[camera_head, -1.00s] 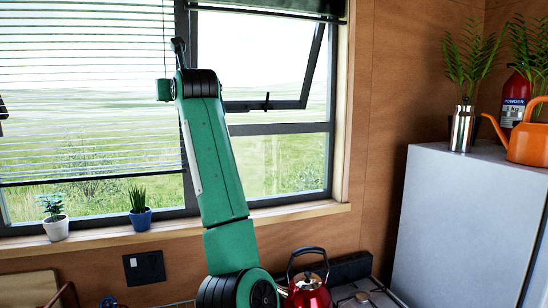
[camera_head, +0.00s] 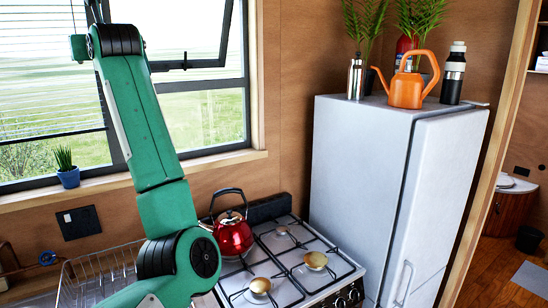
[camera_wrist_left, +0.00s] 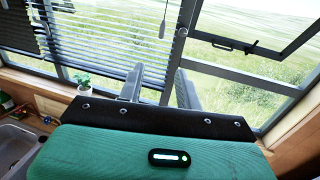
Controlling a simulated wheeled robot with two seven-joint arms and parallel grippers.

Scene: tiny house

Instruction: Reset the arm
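My left arm (camera_head: 140,120) is green with black joints and rises in front of the window in the head view. Its upper end bends away toward the window, and the fingers cannot be made out there. In the left wrist view my left gripper (camera_wrist_left: 159,88) shows two grey fingers apart, with nothing between them. It points toward the window and its blinds. My right gripper is in neither view.
The window (camera_head: 200,110) and its sill are close to my left arm. A red kettle (camera_head: 233,235) stands on the gas stove (camera_head: 292,262). A white fridge (camera_head: 375,190) carries an orange watering can (camera_head: 406,92) and bottles. A dish rack (camera_head: 95,275) is at lower left.

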